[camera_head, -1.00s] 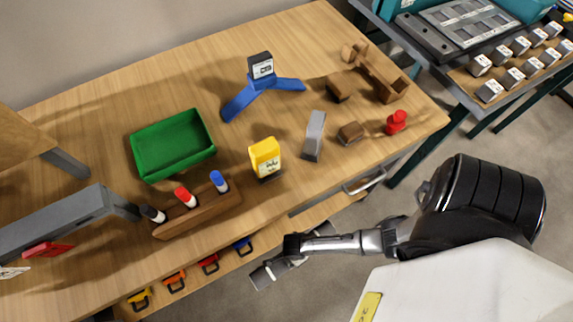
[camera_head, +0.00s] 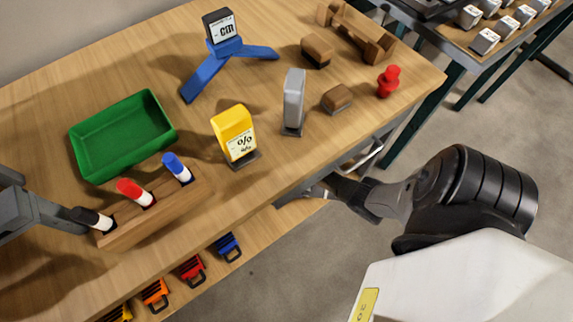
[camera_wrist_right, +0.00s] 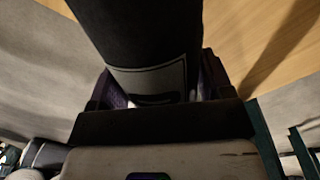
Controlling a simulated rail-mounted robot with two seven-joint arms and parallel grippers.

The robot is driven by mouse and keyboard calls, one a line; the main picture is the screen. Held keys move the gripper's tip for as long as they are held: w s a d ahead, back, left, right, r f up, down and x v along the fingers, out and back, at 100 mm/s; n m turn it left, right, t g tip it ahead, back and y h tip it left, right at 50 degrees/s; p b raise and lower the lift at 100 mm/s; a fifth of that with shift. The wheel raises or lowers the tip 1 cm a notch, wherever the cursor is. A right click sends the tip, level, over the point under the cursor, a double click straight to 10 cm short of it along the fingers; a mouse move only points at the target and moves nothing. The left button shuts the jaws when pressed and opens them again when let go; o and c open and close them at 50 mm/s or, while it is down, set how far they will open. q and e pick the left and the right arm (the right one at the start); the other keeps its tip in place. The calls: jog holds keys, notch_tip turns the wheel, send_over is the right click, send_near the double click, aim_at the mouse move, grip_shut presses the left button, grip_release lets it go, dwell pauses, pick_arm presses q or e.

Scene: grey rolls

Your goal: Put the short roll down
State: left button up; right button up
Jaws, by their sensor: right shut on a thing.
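In the right wrist view a large dark roll (camera_wrist_right: 140,35) with a white-edged label fills the top middle, between the two fingers of my right gripper (camera_wrist_right: 160,92). The gripper is shut on it. Its far end runs out of the picture, so I cannot tell its length. In the head view my right gripper (camera_head: 318,191) is at the table's front edge, near the drawer handle, partly hidden; the roll cannot be made out there.

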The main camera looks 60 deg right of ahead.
jog(key=w+d+f+b, duration=0.1)
jog(key=w+b, duration=0.1)
jog(key=w+f+b, duration=0.2)
jog(key=w, duration=0.1)
jog(key=w+d+f+b, duration=0.1)
jog(key=w+f+b, duration=0.1)
jog(key=b, duration=0.1)
jog(key=shift+w+d, duration=0.2)
jog(key=shift+d, duration=0.1)
jog(key=shift+w+d+b, duration=0.15)
jog(key=shift+w+b, duration=0.15)
jog(key=shift+w, duration=0.05)
notch_tip(320, 180, down, 4)
jog(key=b, duration=0.4)
jog(key=shift+f, duration=0.1)
jog(key=o, duration=1.1)
